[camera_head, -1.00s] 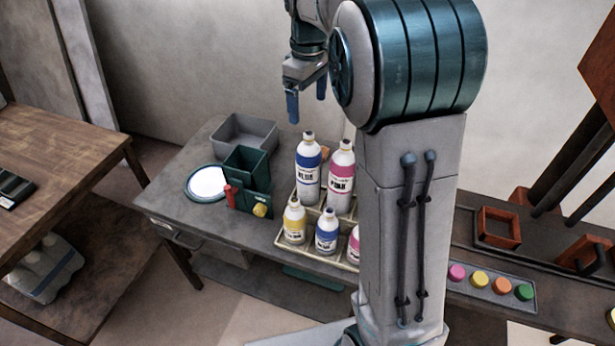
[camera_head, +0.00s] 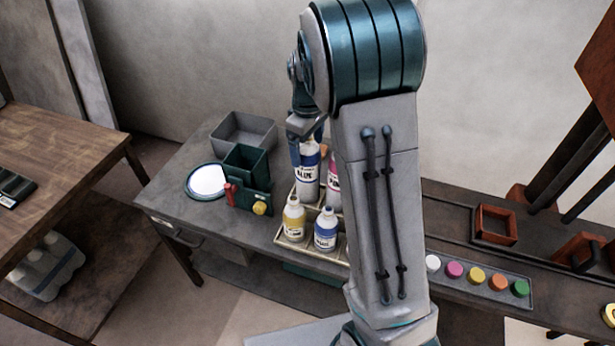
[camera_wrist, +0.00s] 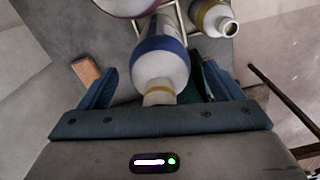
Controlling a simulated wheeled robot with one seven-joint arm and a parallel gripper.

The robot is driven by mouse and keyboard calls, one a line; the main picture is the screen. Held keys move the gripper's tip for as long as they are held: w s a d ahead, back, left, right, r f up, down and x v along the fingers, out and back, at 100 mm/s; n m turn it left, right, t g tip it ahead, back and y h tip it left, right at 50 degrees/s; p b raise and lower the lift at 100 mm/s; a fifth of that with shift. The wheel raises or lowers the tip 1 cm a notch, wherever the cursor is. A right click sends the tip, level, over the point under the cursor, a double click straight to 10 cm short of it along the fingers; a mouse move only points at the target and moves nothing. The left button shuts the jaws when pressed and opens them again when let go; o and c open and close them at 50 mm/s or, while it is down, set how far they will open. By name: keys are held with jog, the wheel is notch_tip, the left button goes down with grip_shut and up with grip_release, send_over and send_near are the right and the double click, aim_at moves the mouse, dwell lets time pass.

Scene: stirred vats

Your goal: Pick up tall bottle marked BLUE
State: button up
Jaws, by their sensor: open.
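The tall bottle marked BLUE (camera_head: 307,172) is white with a blue band and stands upright in the back row of a bottle rack (camera_head: 337,251). In the wrist view the bottle (camera_wrist: 160,60) lies between my two fingers, its neck towards the palm. My gripper (camera_head: 306,155) is open around the bottle's upper part. Its fingers also show in the wrist view (camera_wrist: 158,90), one on each side, with a gap on the left; contact on the right is unclear. The bottle's top is hidden by my gripper in the head view.
A tall pink-banded bottle (camera_head: 333,180) stands close on the right, partly behind my arm. Small yellow (camera_head: 293,219) and blue (camera_head: 326,230) bottles stand in front. A green box (camera_head: 246,170), grey bin (camera_head: 244,132) and white round dish (camera_head: 207,181) are left.

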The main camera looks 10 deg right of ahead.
jog(key=shift+f, duration=0.2)
grip_shut()
jog(key=shift+r, duration=0.15)
